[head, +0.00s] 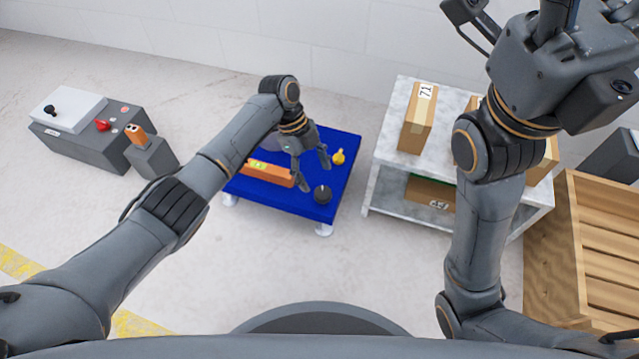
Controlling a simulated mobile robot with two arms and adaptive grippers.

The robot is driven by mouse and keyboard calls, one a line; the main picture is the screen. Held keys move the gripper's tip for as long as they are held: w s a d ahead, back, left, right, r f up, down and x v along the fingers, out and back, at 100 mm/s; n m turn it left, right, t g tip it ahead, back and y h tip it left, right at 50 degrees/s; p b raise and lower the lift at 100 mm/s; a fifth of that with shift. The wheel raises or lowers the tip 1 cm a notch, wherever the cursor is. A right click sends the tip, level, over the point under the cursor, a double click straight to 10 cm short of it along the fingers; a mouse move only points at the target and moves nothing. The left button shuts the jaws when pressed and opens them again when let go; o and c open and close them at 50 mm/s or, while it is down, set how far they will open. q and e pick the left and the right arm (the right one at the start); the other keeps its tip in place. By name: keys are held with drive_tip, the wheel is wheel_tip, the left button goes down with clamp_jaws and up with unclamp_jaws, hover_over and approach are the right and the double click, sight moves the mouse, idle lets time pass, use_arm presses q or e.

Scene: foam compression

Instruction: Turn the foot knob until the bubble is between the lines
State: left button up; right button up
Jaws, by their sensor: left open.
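A blue table (290,204) on short white feet stands in the middle of the head view. An orange spirit level (268,175) lies on it, with a small green vial (258,164); the bubble is too small to read against the lines. A round black knob (322,194) sits near the table's front right corner. My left gripper (315,172) is open above the table, between the level and a yellow knob-like piece (338,157), with its fingers just behind the black knob and apparently empty. My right gripper (467,14) is raised at the top right, partly cut off.
A marble-topped shelf (388,138) with cardboard boxes (417,117) stands right of the blue table. A wooden crate (573,225) is at the far right. A grey control box (80,149) with a red knob stands at the left. The floor in front of the table is clear.

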use_arm(q)
drive_tip(key=v, duration=0.6)
drive_tip(key=shift+r, duration=0.1)
